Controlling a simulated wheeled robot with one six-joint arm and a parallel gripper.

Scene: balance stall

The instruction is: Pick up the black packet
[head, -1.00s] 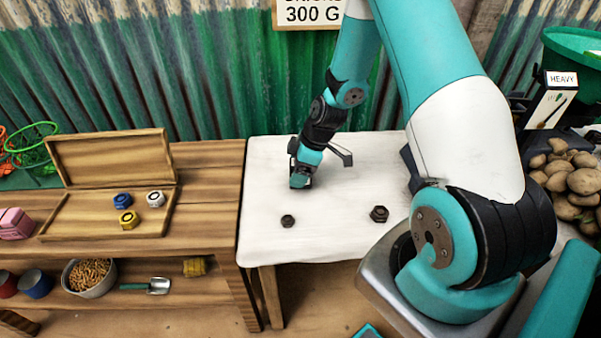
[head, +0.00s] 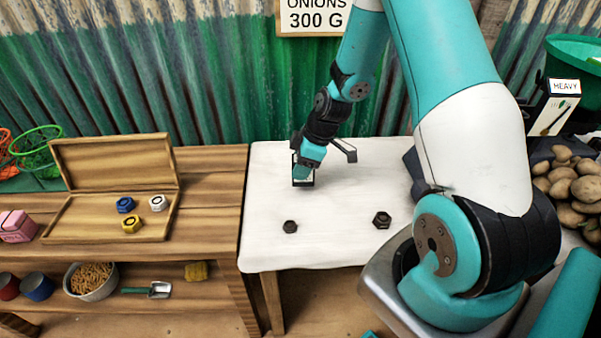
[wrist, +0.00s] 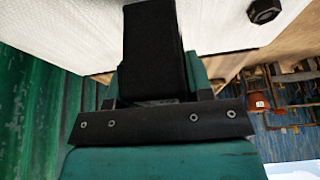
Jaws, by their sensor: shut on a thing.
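The black packet (wrist: 153,50) fills the middle of the wrist view as a dark upright block between the jaws. My gripper (wrist: 155,98) is shut on it. In the head view my gripper (head: 303,178) points down over the rear left part of the white-covered table (head: 340,245). Only a dark edge of the packet shows there, mostly hidden by the gripper. I cannot tell whether the packet still touches the table.
Two dark hex nuts, a smaller one (head: 290,226) and a larger one (head: 382,220), lie on the table's front half. An open wooden box (head: 75,230) with blue, white and yellow nuts stands on the left bench. Potatoes (head: 575,185) lie at right.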

